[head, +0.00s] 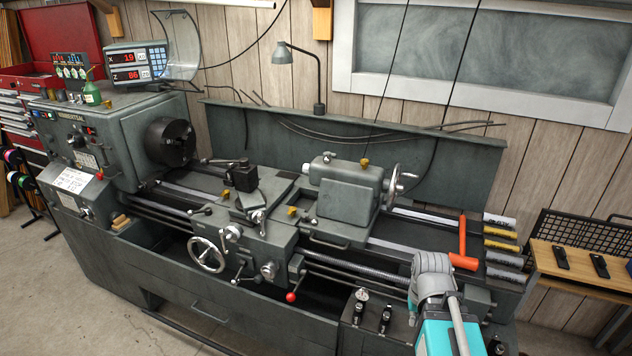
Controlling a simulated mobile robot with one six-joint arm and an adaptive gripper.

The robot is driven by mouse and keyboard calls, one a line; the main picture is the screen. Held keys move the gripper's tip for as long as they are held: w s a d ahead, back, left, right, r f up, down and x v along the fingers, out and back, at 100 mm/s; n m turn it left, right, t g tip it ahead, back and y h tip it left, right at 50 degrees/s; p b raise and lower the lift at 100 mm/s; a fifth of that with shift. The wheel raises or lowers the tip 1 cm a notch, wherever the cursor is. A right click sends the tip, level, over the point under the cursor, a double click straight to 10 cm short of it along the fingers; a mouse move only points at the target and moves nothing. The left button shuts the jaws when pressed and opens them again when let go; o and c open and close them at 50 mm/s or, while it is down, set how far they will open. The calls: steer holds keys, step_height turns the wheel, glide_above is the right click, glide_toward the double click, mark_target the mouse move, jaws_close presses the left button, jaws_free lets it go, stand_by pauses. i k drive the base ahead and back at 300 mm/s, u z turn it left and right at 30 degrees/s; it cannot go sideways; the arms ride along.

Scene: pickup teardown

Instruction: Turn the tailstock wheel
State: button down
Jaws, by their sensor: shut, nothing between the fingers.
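The tailstock wheel (396,184) is a spoked metal handwheel on the right end of the grey tailstock (350,190), which sits on the lathe bed. It is seen nearly edge-on, with a small handle sticking out to the right near its top. My grey and teal arm rises from the bottom edge, right of centre, in front of the bed's right end. Its visible part is below the wheel in the picture and apart from it. I cannot make out my gripper's fingers.
The carriage handwheel (206,254) and red-knobbed lever (291,297) stick out in front. A tall back panel (440,165) stands behind the tailstock. A wooden bench (570,262) stands at right.

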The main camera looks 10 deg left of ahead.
mark_target(392, 186)
steer(key=u, duration=0.05)
steer(key=k, duration=0.75)
steer(key=u, duration=1.3)
steer(key=i, duration=1.7)
